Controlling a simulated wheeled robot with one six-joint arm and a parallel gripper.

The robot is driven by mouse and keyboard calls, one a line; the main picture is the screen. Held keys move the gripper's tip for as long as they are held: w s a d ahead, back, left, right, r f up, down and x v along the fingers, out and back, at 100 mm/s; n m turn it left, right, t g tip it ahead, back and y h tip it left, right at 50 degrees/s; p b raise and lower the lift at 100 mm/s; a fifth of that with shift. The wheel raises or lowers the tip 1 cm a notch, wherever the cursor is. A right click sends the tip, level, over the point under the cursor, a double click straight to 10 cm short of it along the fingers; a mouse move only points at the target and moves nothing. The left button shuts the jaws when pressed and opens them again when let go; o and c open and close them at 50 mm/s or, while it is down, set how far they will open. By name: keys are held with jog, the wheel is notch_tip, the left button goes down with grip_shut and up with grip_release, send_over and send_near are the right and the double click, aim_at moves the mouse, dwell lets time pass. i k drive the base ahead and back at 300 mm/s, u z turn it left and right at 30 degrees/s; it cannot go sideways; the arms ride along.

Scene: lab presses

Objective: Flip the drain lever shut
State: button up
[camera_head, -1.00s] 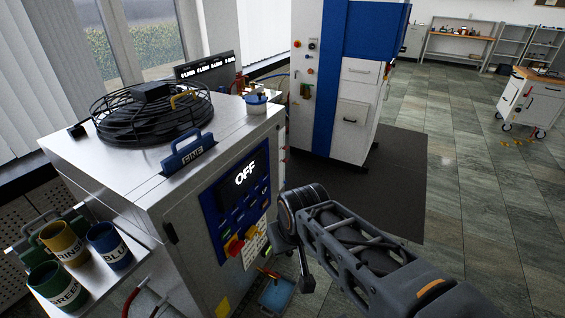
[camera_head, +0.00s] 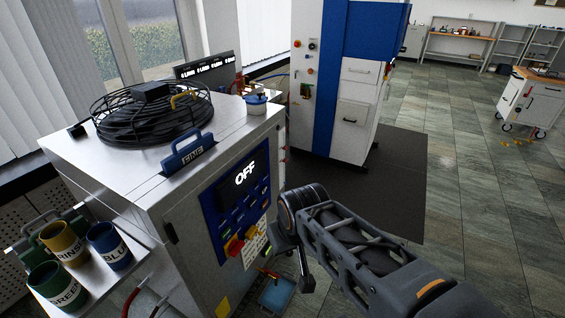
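A small orange-red lever (camera_head: 269,273) shows low at the right side of the steel machine (camera_head: 140,185), just above a blue tray (camera_head: 272,299) on the floor. It looks like the drain lever, but it is too small to tell its exact setting. My arm reaches in from the lower right, and its end bends down beside the machine's front panel. The dark end part, my gripper (camera_head: 307,284), hangs to the right of the lever and appears apart from it. Its fingers are too small and dark to tell open from shut.
The front panel (camera_head: 240,190) reads OFF and has a red-and-yellow knob (camera_head: 233,246). Green, yellow and blue cups (camera_head: 109,246) stand on a side shelf at left. A white-and-blue cabinet (camera_head: 335,80) stands behind.

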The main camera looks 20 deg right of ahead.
aim_at(267, 270)
jog(key=u, duration=0.55)
jog(key=k, duration=1)
jog(key=z, duration=0.8)
jog(key=i, duration=1.5)
jog(key=u, duration=0.55)
